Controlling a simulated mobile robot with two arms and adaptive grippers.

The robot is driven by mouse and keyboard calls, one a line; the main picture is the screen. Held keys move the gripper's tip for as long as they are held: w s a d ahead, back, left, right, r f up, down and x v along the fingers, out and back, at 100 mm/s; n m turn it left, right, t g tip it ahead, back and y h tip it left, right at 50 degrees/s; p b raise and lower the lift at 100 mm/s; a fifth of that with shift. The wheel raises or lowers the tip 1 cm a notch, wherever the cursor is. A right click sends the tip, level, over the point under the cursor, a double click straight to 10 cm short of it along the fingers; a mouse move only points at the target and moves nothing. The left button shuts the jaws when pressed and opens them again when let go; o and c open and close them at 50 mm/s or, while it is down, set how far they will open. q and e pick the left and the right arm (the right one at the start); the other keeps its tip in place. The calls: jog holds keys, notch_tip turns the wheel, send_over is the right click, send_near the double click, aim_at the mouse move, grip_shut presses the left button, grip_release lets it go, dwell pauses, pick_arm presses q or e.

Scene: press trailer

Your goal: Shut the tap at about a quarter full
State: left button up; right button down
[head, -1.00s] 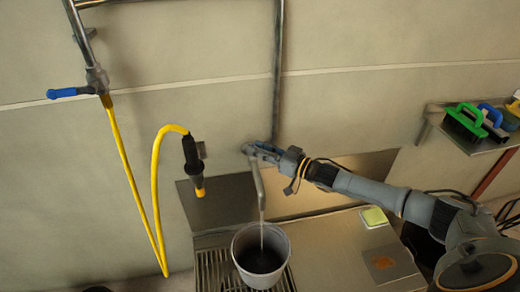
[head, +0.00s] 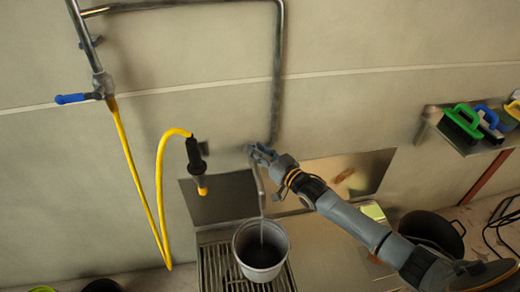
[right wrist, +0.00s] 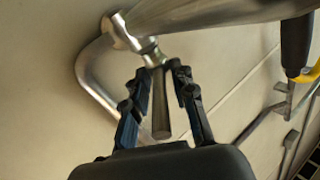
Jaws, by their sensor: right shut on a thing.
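A thin stream of water (head: 262,232) shows between the spout and the bucket. The bucket's inside is dark, and I cannot tell the water level. My right gripper (head: 260,152) is at the tap, above the spout. In the right wrist view its fingers (right wrist: 160,92) are shut on the tap's metal lever (right wrist: 160,108), one on each side. My left gripper is not in view.
The bucket stands on a slatted drain grate (head: 215,272). A yellow hose (head: 158,205) with a black spray nozzle (head: 195,160) hangs to the left. A shelf with brushes (head: 465,125) is at the right, with a dark pot (head: 435,230) below it.

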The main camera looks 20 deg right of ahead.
jog(key=shift+a, duration=0.15)
jog(key=c, duration=1.4)
grip_release()
jog(key=shift+s, duration=0.4)
jog(key=v, duration=1.1)
jog(key=shift+s, duration=0.1)
